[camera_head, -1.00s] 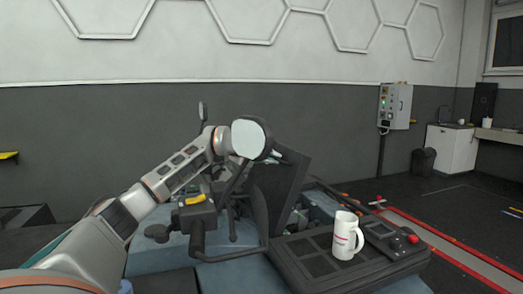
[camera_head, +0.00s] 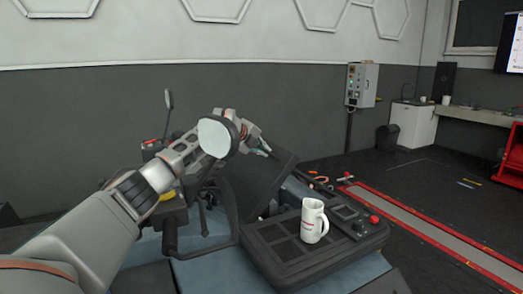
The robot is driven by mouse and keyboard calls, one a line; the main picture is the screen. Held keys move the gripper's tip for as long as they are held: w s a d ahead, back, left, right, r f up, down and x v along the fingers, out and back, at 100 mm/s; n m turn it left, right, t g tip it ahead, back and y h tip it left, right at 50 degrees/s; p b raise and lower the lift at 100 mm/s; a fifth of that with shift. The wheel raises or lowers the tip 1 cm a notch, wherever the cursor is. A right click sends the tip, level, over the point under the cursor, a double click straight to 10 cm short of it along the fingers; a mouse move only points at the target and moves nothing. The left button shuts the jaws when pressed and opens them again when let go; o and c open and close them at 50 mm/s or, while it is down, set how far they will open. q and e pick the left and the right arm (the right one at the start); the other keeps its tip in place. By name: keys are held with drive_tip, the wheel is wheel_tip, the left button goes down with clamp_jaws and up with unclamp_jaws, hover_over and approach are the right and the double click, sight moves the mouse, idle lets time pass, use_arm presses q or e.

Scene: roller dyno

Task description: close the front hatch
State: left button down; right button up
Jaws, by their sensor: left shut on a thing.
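The front hatch (camera_head: 252,188) is a dark panel standing partly raised and tilted on the blue-grey vehicle, left of the white mug. My left arm reaches in from the left. My left gripper (camera_head: 264,149) is at the upper edge of the hatch and is shut on it. The wrist hides part of the jaws and the contact. An opening with small orange-handled items (camera_head: 320,180) shows to the right of the hatch. My right gripper is not in view.
A white mug (camera_head: 313,222) stands on a dark case (camera_head: 281,243) with a red button (camera_head: 374,219), close to the hatch. Handlebars and a mirror (camera_head: 168,98) rise behind my left arm. Red-edged floor rails (camera_head: 420,232) run at the right.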

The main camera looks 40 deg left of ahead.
use_arm(q)
drive_tip(key=shift+w+r, duration=0.1)
drive_tip(key=shift+r, duration=0.45)
drive_tip(key=c, duration=2.2)
unclamp_jaws()
drive_tip(key=shift+o, duration=0.2)
drive_tip(key=shift+f, duration=0.25)
